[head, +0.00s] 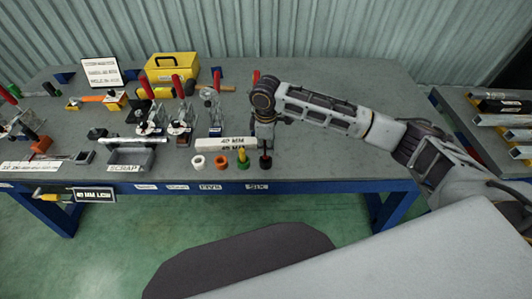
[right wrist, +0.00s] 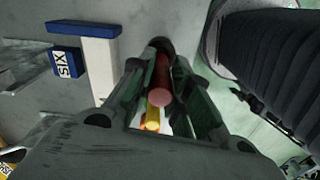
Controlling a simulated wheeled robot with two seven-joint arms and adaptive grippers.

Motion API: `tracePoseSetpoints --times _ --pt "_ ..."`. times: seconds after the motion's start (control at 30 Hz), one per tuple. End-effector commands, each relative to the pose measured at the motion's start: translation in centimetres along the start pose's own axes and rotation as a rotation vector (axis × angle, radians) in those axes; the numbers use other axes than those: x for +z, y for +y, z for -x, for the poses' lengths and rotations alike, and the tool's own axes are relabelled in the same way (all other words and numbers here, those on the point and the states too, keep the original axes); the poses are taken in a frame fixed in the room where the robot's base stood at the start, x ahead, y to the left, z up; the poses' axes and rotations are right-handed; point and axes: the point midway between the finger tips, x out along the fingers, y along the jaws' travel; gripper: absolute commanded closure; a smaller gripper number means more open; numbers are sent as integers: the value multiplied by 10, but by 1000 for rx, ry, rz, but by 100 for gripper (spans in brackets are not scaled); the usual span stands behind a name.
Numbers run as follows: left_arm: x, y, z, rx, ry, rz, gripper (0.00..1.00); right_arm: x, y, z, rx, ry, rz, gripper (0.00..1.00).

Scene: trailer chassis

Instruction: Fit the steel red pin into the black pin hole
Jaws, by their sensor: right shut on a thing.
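The red pin (right wrist: 161,82) is between the fingers of my right gripper (right wrist: 160,75) in the right wrist view, its round end facing the camera. In the head view my right gripper (head: 265,145) points down over the table's front edge, shut on the red pin. The black pin hole (head: 265,163) is a dark ring directly below it. A dark round shape, likely this ring, shows at the pin's far end in the right wrist view (right wrist: 160,46). I cannot tell whether the pin's tip is inside the hole. My left gripper is out of view.
White (head: 198,162), orange (head: 222,162) and green (head: 243,163) rings stand in a row to the left; a yellow pin (head: 242,154) is at the green one. Clamps and a scrap tray (head: 130,157) are further left.

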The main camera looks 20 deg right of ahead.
Motion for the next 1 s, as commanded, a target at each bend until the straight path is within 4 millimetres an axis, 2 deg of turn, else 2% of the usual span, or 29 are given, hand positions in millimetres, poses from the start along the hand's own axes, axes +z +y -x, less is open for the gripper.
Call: tracePoseSetpoints --times 0.3,0.83,0.87,1.0 --pt "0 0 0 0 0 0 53 0 0 -36 0 -1 0 100" --pt "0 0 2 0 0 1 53 0 0 -42 0 0 0 100" --pt "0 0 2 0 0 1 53 0 0 -42 0 0 0 77" --pt "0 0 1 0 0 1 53 0 0 -42 0 0 0 60"
